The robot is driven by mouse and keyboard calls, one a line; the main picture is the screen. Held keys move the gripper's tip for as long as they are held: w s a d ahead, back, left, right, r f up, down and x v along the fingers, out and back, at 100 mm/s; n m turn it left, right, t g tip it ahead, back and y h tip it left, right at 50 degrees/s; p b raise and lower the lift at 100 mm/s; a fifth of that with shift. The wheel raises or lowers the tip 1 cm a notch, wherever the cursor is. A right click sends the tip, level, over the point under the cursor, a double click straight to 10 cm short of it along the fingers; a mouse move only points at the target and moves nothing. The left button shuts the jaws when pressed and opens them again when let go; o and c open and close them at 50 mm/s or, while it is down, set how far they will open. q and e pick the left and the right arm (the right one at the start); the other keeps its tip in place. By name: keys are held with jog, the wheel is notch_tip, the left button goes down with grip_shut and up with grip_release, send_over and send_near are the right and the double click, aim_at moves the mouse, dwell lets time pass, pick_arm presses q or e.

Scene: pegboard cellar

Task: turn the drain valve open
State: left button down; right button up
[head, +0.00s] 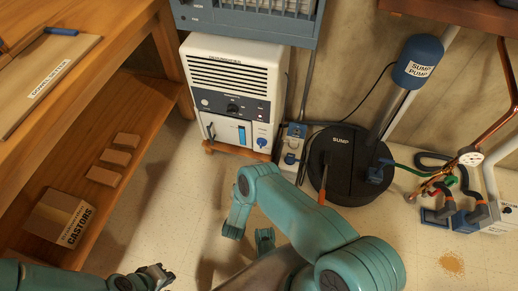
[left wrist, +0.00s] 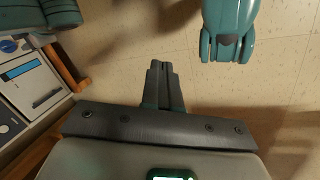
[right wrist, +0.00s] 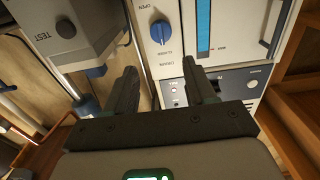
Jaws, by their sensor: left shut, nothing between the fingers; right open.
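The drain valve is a round blue knob (right wrist: 161,31) on a white panel, with the words OPEN, CLOSED and DRAIN by it. In the head view the knob (head: 262,142) is low on the right of the dehumidifier's front (head: 232,78). I cannot tell which mark it points to. My right gripper (right wrist: 160,72) is open and empty, its fingers apart and short of the knob in its wrist view; in the head view its fingers are not clearly seen. My left gripper (left wrist: 162,68) is shut and empty over the floor; it also shows at the head view's lower left (head: 160,273).
A grey box marked TEST (right wrist: 70,30) stands beside the panel. A black sump lid (head: 345,180) with the sump pump (head: 416,62) is to the right. A wooden bench (head: 135,50) is on the left, with a castors box (head: 62,216) on its shelf.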

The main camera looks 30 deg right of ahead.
pick_arm(q)
jog(key=w+f+t+b, duration=0.1)
jog(key=w+f+b, duration=0.2)
jog(key=f+b, duration=0.1)
jog(key=shift+w+a+f+b, duration=0.3)
jog(key=shift+f, duration=0.3)
pick_arm(e)
jog(key=x, duration=1.3)
jog(key=shift+w, duration=0.2)
jog(key=shift+c, duration=0.3)
jog(key=c, duration=0.7)
